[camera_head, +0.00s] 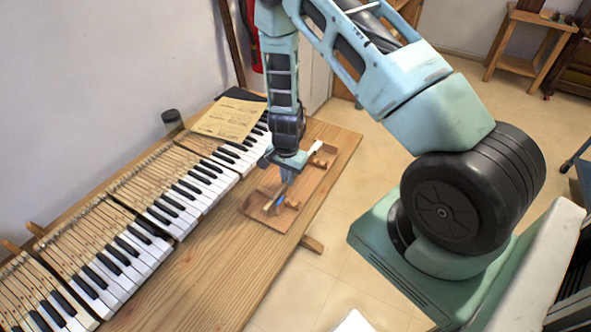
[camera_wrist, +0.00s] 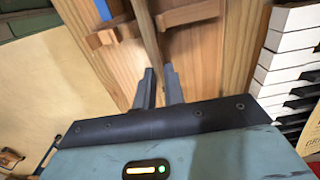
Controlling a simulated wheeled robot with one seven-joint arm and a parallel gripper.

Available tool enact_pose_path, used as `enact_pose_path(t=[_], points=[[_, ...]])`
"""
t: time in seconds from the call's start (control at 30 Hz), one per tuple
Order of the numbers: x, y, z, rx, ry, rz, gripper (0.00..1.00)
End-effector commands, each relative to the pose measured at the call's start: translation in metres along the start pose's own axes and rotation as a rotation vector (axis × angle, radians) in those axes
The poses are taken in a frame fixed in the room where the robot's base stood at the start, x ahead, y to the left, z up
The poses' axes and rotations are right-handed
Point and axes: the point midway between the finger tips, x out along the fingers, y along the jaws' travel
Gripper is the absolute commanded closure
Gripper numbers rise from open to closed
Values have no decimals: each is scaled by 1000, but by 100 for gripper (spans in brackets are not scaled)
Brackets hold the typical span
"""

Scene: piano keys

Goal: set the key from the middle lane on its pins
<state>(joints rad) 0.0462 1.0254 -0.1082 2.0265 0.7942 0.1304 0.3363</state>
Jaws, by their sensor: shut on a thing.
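My gripper (camera_head: 284,180) reaches down over the wooden rack (camera_head: 325,167) on the table, right of the keyboard. In the wrist view my gripper's fingers (camera_wrist: 158,88) are shut on a slim wooden key (camera_wrist: 147,35), which runs away between them, over the rack. In the head view part of a pale wooden stick, seemingly this key, shows at the rack (camera_head: 270,203), just below the fingers. I cannot tell whether it still touches the rack. Another piece with a white end (camera_head: 316,147) lies at the rack's far end. The pins for the key cannot be made out.
The piano keyboard (camera_head: 150,235) runs along the table's left side, with bare wooden key shafts behind the white and black keys. A paper sheet (camera_head: 229,118) and a dark cylinder (camera_head: 171,117) are at the back. The table front (camera_head: 215,285) is clear.

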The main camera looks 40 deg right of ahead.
Motion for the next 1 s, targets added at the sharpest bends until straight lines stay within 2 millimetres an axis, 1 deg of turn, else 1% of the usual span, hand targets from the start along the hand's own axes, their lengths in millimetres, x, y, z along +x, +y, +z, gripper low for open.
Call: enact_pose_path(t=[0.6, 0.87, 1.0], points=[[-30, 1, 0, 2, 0, 1, 100], [-36, 0, 0, 2, 0, 1, 100], [-44, 0, 0, 1, 0, 0, 100]])
